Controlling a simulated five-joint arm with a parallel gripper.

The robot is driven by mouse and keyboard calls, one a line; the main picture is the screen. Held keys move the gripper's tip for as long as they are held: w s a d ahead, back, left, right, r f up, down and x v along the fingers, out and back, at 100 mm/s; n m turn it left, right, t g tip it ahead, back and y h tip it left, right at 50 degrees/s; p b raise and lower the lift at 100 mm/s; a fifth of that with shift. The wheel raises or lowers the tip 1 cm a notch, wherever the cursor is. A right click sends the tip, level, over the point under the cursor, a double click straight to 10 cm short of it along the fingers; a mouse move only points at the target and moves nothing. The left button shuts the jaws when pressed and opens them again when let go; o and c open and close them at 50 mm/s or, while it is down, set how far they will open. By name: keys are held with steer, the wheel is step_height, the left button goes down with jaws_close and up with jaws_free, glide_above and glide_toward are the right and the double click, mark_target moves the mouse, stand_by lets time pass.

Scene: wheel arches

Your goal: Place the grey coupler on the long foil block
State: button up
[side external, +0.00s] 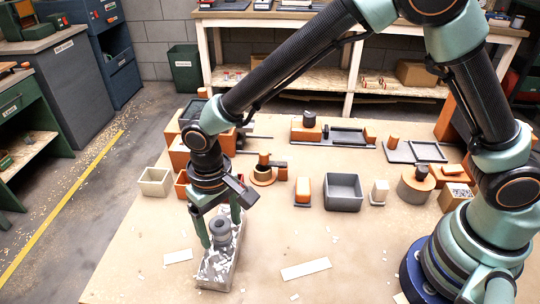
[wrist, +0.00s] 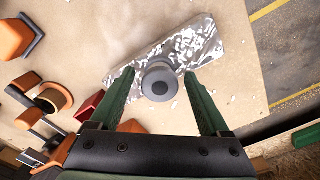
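The grey coupler (side external: 221,229) is a short round piece with a narrower top. It appears to stand upright on the long foil block (side external: 214,272), a silvery, flake-patterned bar lying on the bench at the left. In the wrist view the coupler (wrist: 159,82) shows from above, over the left half of the foil block (wrist: 203,45). My gripper (side external: 221,232) points down with one green finger on each side of the coupler. In the wrist view my gripper (wrist: 159,72) is open, with small gaps between the fingers and the coupler. Its contact with the block is hidden from above.
A cream open box (side external: 155,182) stands left of the block, with orange parts behind. White strips (side external: 305,269) lie on the front bench (side external: 345,250), which is otherwise mostly clear.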

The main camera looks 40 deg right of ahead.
mark_target(220, 223)
step_height(220, 223, up, 11)
steer(key=d+r+t+y, duration=0.1)
steer(key=d+r, duration=0.3)
steer(key=d, duration=0.3)
steer(key=d+r+t, duration=0.1)
steer(key=d+r, duration=0.3)
steer(key=d, duration=0.3)
steer(key=s+d+m+t+h, duration=0.1)
steer(key=s+d+t, duration=0.2)
steer(key=d, duration=1)
steer(key=s, duration=0.3)
steer(key=shift+d+r+t, duration=0.2)
steer(key=shift+d+t, duration=0.1)
